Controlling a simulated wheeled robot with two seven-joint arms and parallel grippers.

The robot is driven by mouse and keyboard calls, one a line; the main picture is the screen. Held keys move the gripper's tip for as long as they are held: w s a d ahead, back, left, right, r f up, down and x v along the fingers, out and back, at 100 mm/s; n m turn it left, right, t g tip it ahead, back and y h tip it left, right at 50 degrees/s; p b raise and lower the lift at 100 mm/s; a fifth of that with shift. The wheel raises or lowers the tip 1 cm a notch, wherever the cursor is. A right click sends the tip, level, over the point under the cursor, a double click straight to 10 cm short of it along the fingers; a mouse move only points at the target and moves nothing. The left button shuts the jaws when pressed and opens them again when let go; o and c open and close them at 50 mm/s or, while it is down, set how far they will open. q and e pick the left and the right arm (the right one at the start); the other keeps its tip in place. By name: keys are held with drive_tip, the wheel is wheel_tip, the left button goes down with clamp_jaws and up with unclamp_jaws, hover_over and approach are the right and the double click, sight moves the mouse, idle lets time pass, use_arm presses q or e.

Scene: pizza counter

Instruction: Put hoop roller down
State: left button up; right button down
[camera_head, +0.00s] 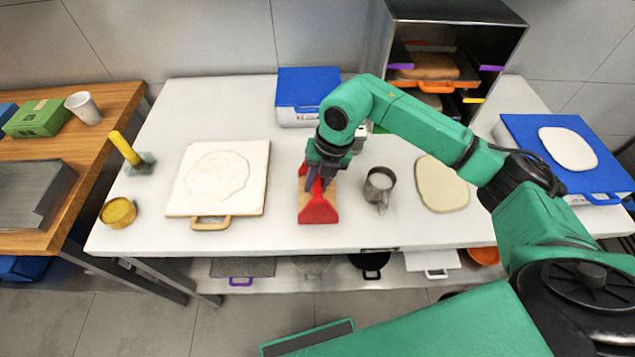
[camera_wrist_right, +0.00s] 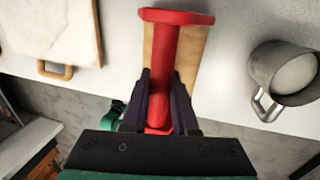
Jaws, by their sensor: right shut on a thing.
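The red hoop roller (camera_head: 318,211) is at the middle of the white counter, over a small wooden board (camera_head: 304,192). My right gripper (camera_head: 318,180) is above it, shut on its red shaft. In the right wrist view, the two dark fingers (camera_wrist_right: 172,105) close on either side of the red roller (camera_wrist_right: 163,55). Its wide red end lies over the wooden board (camera_wrist_right: 190,52). I cannot tell whether the roller touches the board. My left gripper is not in view.
A metal jug (camera_head: 379,187) stands close right of the roller. A board with flattened dough (camera_head: 258,199) lies to the left. Another dough round (camera_head: 440,186) lies further right. A blue-lidded box (camera_head: 297,88) stands behind. Bare counter shows in front of the jug.

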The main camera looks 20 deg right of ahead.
drive_tip(key=shift+s+d+f, duration=0.1)
drive_tip(key=shift+s+f, duration=0.15)
drive_tip(key=shift+f, duration=0.3)
drive_tip(key=c, duration=0.7)
unclamp_jaws()
drive_tip(key=shift+w, duration=0.25)
drive_tip(key=shift+r, duration=0.1)
